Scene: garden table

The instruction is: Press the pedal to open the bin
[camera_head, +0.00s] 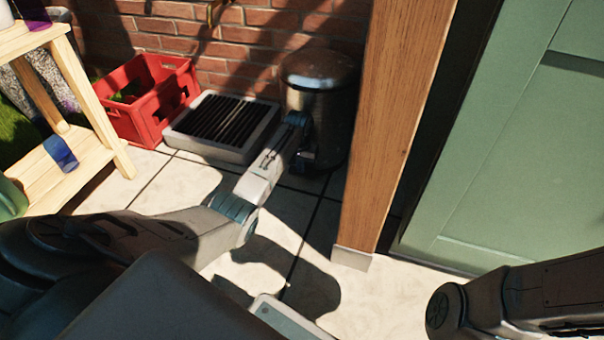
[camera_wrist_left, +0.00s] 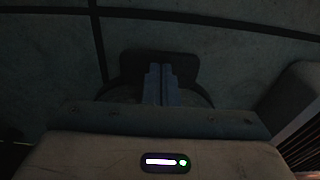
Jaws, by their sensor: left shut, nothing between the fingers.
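The bin (camera_head: 333,105) is a dark metal cylinder with a domed lid (camera_head: 320,68), standing against the brick wall left of the wooden post. Its lid looks closed. My left gripper (camera_head: 300,122) reaches to the front of the bin, low down, and hides part of it. In the left wrist view the left gripper's fingers (camera_wrist_left: 160,84) are shut together and empty. They overlap a dark, rounded flat shape (camera_wrist_left: 185,68) that looks like the pedal. I cannot tell whether they touch it. My right arm shows at the lower right, but its gripper is out of view.
A grey-framed slatted grate (camera_head: 205,150) lies left of the bin, with a red crate (camera_head: 150,95) beyond it. A wooden shelf (camera_head: 62,175) stands at the left. The wooden post (camera_head: 390,130) and green door (camera_head: 520,150) bound the right. Tiled floor lies in front.

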